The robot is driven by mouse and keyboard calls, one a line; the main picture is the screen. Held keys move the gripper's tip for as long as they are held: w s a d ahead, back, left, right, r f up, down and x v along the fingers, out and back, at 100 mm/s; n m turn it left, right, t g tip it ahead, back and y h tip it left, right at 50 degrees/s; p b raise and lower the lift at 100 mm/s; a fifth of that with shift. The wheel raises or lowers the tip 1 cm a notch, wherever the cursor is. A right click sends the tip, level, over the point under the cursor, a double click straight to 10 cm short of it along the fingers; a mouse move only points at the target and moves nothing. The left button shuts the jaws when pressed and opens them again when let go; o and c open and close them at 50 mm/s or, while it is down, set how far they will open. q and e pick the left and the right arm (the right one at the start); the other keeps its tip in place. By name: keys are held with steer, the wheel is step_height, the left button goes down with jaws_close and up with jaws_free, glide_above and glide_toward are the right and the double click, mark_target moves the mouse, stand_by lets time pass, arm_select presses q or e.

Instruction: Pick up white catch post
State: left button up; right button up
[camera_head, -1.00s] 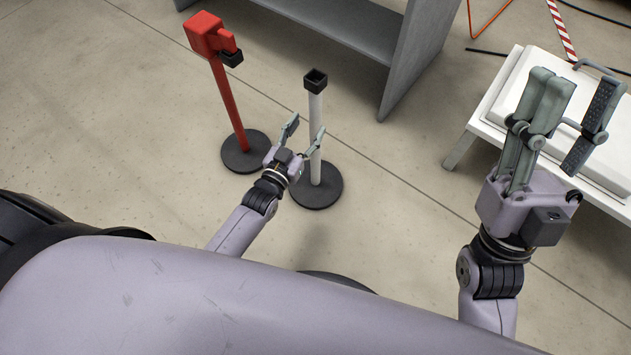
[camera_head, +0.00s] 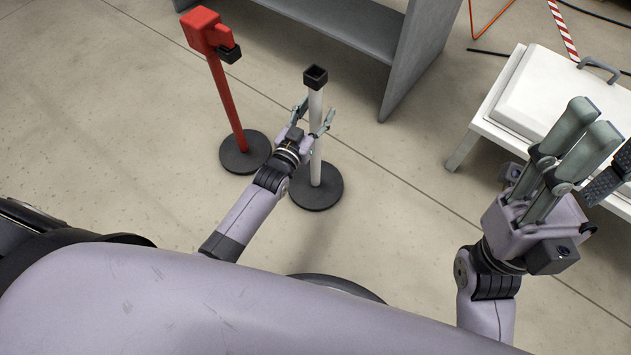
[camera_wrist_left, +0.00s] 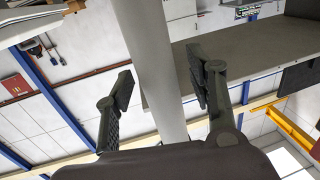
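The white catch post (camera_head: 315,133) stands upright on a round dark base (camera_head: 317,191), with a black square cap (camera_head: 315,77) on top. My left gripper (camera_head: 314,115) is at the upper part of the post. Its fingers are open, one on each side of the post. In the left wrist view the post (camera_wrist_left: 158,70) runs between the two open fingers (camera_wrist_left: 160,95), with gaps visible on both sides. My right gripper (camera_head: 602,160) is at the right, in front of the white table, open with its fingers apart and nothing between them.
A red post (camera_head: 226,100) with a dark round base stands just left of the white post. A grey shelf unit (camera_head: 410,50) is behind. A white table (camera_head: 487,142) with a white lidded case (camera_head: 550,85) stands at the right. The floor between is clear.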

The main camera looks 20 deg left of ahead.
arm_select(q)
jaws_close()
stand_by(0.4)
